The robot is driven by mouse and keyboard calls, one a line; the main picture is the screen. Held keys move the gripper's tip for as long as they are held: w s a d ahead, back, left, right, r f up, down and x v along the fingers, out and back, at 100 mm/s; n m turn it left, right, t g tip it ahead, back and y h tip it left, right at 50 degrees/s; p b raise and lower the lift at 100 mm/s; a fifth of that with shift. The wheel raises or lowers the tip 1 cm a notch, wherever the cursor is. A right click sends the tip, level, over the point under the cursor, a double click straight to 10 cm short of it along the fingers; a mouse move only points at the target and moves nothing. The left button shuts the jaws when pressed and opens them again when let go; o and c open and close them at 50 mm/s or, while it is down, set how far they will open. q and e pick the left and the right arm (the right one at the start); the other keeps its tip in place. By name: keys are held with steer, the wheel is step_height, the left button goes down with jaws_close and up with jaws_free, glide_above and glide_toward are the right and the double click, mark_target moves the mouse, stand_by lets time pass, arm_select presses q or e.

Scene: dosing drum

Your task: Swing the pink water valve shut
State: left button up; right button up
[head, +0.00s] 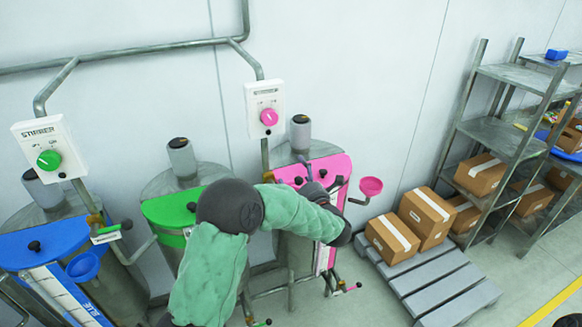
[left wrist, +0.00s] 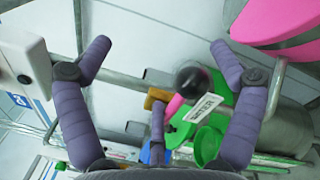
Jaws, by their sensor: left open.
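The pink water valve shows in the left wrist view as a brass body (left wrist: 157,97) on a metal pipe, with a pink lever (left wrist: 174,105) and a round black knob (left wrist: 192,80). A white WATER tag (left wrist: 207,106) sits beside the knob. My left gripper (left wrist: 158,48) is open and empty, its purple fingers spread wide to either side of the valve. Neither finger appears to touch the knob. In the head view my green-sleeved left arm reaches the pink drum (head: 335,170) and hides part of the valve area. My right gripper is not in view.
A white control box (head: 265,108) with a pink dial hangs above the pink drum. A pink funnel (head: 371,187) juts out at its right. The green drum (head: 170,208) and blue drum (head: 30,243) stand to the left. A pallet (head: 440,290) with boxes lies to the right.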

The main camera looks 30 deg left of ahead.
arm_select(q)
steer(key=shift+m+h, duration=0.4)
steer(key=shift+h, duration=0.2)
steer(key=f, duration=0.4)
steer(key=shift+s+d, duration=0.25)
steer(key=shift+s, duration=0.05)
steer(key=p+v, duration=0.1)
steer(key=v, duration=0.7)
steer(key=shift+w+r+p, duration=0.2)
steer(key=shift+r+p, duration=0.05)
steer(key=shift+p, duration=0.05)
steer(key=shift+d, duration=0.15)
